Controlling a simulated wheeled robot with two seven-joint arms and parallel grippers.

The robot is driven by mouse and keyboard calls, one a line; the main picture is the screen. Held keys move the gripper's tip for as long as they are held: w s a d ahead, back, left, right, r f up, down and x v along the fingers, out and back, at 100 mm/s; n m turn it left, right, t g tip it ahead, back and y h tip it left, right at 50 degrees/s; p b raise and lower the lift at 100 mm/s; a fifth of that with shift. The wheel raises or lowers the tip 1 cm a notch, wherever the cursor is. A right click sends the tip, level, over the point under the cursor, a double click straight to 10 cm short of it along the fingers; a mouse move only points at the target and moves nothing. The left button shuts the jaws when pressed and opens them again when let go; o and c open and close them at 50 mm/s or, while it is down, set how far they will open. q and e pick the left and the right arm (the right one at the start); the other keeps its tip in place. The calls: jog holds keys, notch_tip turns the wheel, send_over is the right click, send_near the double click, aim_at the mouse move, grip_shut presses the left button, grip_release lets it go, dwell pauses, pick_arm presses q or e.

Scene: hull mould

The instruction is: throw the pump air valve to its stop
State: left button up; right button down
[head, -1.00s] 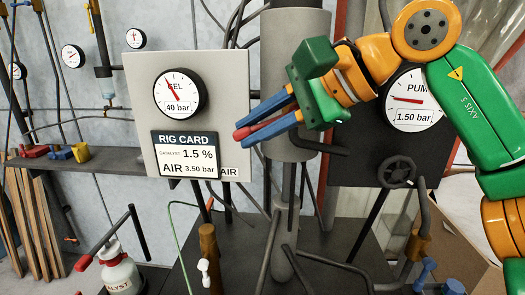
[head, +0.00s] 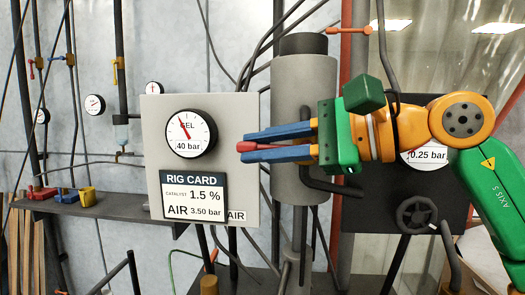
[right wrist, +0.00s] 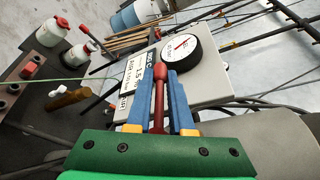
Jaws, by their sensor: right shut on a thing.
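My right gripper (head: 246,147) points left across the grey cylinder, its blue fingers shut on a red lever (head: 258,146). In the right wrist view, the red lever (right wrist: 159,88) lies lengthwise between the two fingers, its knob near the tips. The lever's pivot and the valve body are hidden behind the gripper. The pump gauge (head: 424,155) is mostly covered by my right arm; its readout shows 0.25 bar. The rig card (head: 193,195) gives AIR 3.50 bar and catalyst 1.5 %. My left gripper is not in view.
The gel gauge (head: 190,134) on a pale panel stands just left of the fingertips. A black handwheel (head: 417,215) sits below my right arm. Dark hoses and pipes run around the grey cylinder (head: 304,85). A shelf (head: 110,208) with small coloured valves is at the left.

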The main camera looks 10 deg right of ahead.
jog(key=shift+f, duration=0.1)
jog(key=c, duration=1)
grip_release()
jog(key=shift+o, duration=0.9)
jog(key=shift+w, duration=0.2)
jog(key=b+v, duration=0.1)
jog(key=v, duration=0.6)
jog(key=shift+s+d, duration=0.1)
jog(key=shift+d, duration=0.05)
jog(key=shift+a, duration=0.2)
